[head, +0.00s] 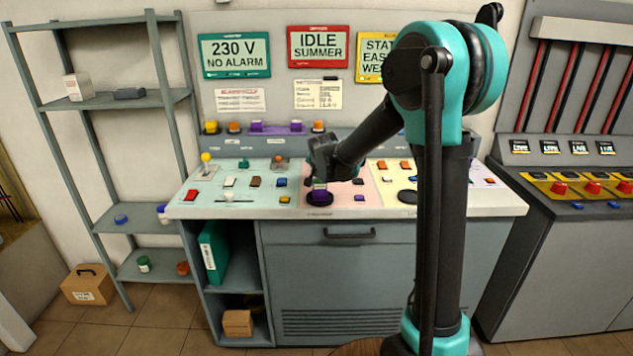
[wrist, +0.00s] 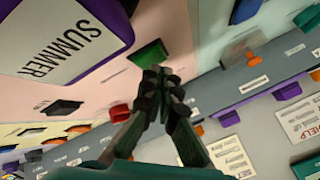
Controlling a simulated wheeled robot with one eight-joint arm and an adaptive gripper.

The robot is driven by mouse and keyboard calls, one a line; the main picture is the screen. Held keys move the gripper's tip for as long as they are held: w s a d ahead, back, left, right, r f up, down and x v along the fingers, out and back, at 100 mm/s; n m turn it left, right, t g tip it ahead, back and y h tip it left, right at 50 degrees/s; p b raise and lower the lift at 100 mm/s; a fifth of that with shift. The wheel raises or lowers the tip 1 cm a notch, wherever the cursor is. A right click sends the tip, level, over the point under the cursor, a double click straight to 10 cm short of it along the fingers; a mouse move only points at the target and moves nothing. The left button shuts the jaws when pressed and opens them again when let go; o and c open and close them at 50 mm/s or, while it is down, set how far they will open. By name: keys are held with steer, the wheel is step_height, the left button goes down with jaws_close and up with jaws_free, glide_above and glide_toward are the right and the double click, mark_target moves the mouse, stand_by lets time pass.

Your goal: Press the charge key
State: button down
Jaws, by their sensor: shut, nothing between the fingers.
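The control desk (head: 250,205) carries many coloured keys on pale panels. No key label is readable as charge, so I cannot tell which is the charge key. My gripper (head: 320,180) is shut and empty, pointing down over the pink panel. In the wrist view its fingertips (wrist: 160,72) are together beside a green key (wrist: 150,54) on that panel; I cannot tell whether they touch it. A purple selector (head: 319,197) on a black disc stands just below the gripper in the head view. A large purple block (wrist: 107,50) with a SUMMER label is close by in the wrist view.
Signs above the desk include a green "230 V NO ALARM" (head: 234,55) and a red "IDLE SUMMER" (head: 318,46). A back ledge (head: 260,144) holds several coloured knobs. A grey shelf (head: 110,102) stands left; a cabinet with red buttons (head: 592,187) stands right.

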mark_target(318, 181)
steer(key=shift+f, duration=0.5)
stand_by(0.4)
steer(key=shift+r, duration=0.9)
steer(key=shift+r, duration=2.5)
steer(key=shift+d, duration=0.1)
